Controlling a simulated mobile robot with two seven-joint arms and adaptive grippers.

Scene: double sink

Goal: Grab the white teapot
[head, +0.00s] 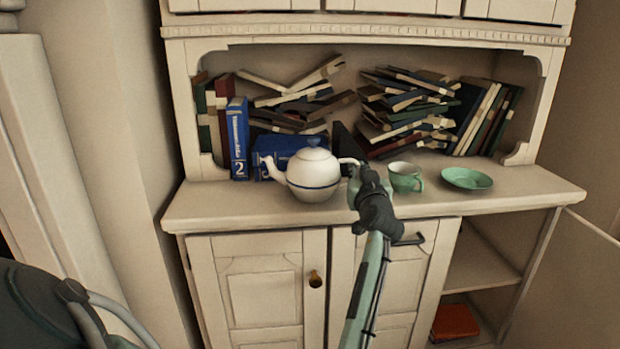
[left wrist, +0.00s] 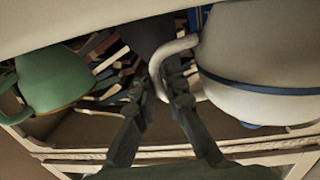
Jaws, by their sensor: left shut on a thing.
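The white teapot (head: 313,172) with a blue band stands upright on the cabinet counter, spout to the left and handle to the right. My left gripper (head: 357,181) is at its right side, shut on the handle. In the left wrist view the teapot (left wrist: 262,62) fills the upper right, and the curved handle (left wrist: 170,52) runs between the fingers of my left gripper (left wrist: 166,84). The teapot appears to rest on the counter. The gripper and handle partly hide each other in the head view. My right gripper is not in view.
A green cup (head: 404,178) stands close to the right of my left gripper, and a green saucer (head: 467,178) lies further right. Blue books (head: 238,140) and heaps of books (head: 410,105) stand behind. The lower right cabinet door (head: 570,275) is open.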

